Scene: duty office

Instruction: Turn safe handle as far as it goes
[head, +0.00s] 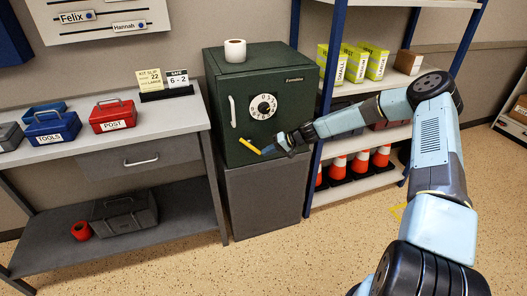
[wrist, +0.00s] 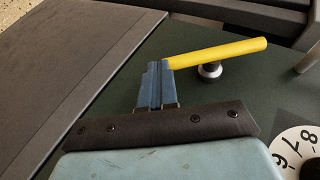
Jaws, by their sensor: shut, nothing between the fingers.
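The dark green safe (head: 245,100) stands on a grey cabinet with its door closed. Its yellow handle (head: 249,146) is low on the door, below the white dial (head: 263,106), and slopes down to the right in the head view. In the wrist view the yellow handle (wrist: 225,52) is a bar with a silver hub (wrist: 210,71) beneath it. My gripper (head: 267,150) is at the handle's right end. In the wrist view my gripper's (wrist: 158,66) blue fingers are shut and empty, right beside the bar's end; I cannot tell whether they touch it.
A pale vertical pull bar (head: 232,111) is on the door's left. A toilet roll (head: 235,50) stands on the safe. The grey cabinet (head: 262,195) is below. A shelf with cones (head: 360,163) stands close on the right, a desk (head: 110,140) on the left. Floor in front is clear.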

